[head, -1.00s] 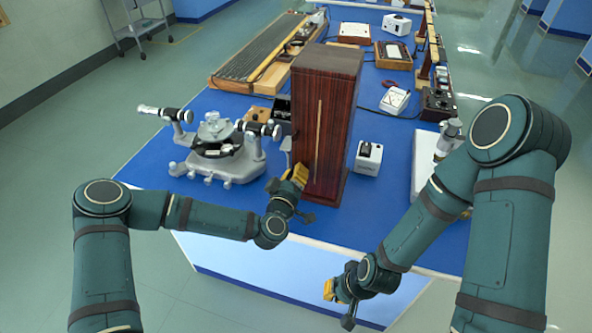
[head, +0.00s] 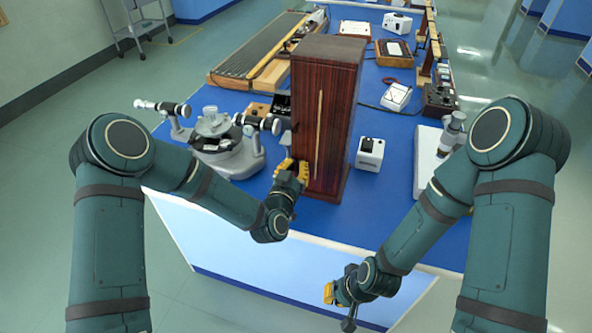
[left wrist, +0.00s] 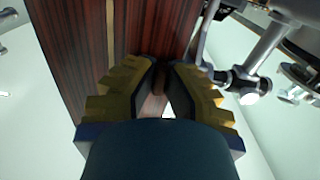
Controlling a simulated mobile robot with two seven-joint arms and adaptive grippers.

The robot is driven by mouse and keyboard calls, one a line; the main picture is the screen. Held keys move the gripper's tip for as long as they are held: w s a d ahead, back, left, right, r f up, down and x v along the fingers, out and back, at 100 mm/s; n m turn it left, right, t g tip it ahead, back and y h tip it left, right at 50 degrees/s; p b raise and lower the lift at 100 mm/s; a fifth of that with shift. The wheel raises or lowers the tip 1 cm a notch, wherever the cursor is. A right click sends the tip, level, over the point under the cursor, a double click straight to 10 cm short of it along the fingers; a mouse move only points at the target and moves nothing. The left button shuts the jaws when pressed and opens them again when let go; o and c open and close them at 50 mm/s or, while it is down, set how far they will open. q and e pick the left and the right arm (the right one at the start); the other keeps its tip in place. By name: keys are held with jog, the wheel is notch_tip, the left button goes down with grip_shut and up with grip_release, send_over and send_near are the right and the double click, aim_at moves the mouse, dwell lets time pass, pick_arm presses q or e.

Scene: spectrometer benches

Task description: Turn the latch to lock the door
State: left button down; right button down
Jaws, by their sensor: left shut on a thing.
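A tall dark red wooden cabinet (head: 312,90) stands upright near the front edge of the blue bench, with a pale vertical strip (head: 319,135) down its front. My left gripper (head: 289,165) is at the cabinet's lower left edge. In the left wrist view its yellow-padded fingers (left wrist: 160,70) close in around a small brownish piece (left wrist: 158,82) at the cabinet, seemingly the latch. The fingers hide most of it, and its angle is unclear. My right gripper (head: 329,292) hangs low in front of the bench, away from the cabinet; its finger gap cannot be made out.
A grey spectrometer (head: 225,150) stands close to the cabinet's left, its metal parts near my left gripper. A small white box (head: 369,154) sits to the right. Several instruments fill the bench behind. The floor in front is clear.

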pick_arm(q)
jog(key=shift+m, duration=0.4)
jog(key=c, duration=1)
grip_release()
jog(key=v, duration=1.2)
